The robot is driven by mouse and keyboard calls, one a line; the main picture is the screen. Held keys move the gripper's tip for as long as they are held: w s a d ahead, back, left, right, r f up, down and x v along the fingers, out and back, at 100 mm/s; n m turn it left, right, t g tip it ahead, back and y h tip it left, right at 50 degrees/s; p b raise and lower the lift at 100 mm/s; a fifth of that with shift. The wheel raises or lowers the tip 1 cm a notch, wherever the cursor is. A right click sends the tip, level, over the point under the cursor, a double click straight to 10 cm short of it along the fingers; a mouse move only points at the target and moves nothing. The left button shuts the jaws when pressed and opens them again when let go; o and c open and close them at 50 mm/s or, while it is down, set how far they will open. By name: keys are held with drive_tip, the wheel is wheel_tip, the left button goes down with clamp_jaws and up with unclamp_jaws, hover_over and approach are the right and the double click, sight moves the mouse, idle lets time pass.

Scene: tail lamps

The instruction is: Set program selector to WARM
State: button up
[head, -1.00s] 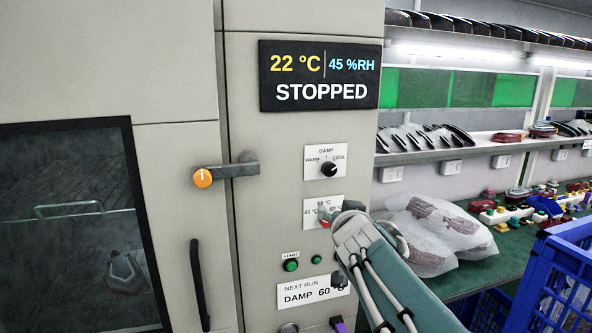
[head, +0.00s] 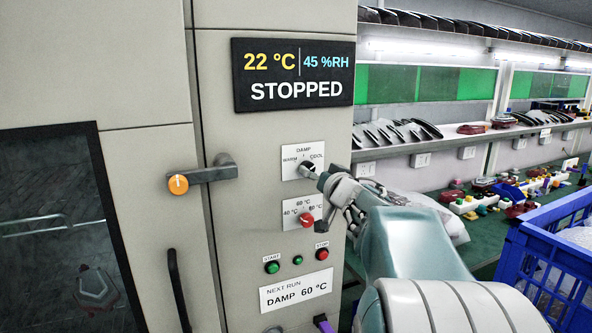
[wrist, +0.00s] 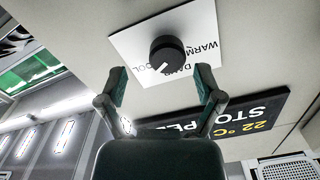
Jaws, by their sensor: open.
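The program selector is a black round knob (wrist: 167,50) on a white plate lettered WARM, DAMP and COOL.
Below is a red temperature knob (head: 307,219), then start (head: 272,267) and stop (head: 322,254) buttons. A card (head: 297,291) reads NEXT RUN DAMP 60 °C. The display (head: 293,75) reads STOPPED. An orange-ended door handle (head: 200,176) projects at left. A blue crate (head: 560,255) stands right.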

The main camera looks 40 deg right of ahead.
drive_tip(key=shift+w+a+r, duration=0.1)
drive_tip(key=shift+w+a, duration=0.05)
drive_tip(key=shift+w, duration=0.65)
drive_tip(key=shift+w+a, duration=0.1)
drive_tip(key=shift+w, duration=0.65)
drive_tip(key=shift+d, duration=0.15)
drive_tip(key=shift+d, duration=0.15)
drive_tip(key=shift+c, duration=1.3)
drive_tip(key=c, duration=0.9)
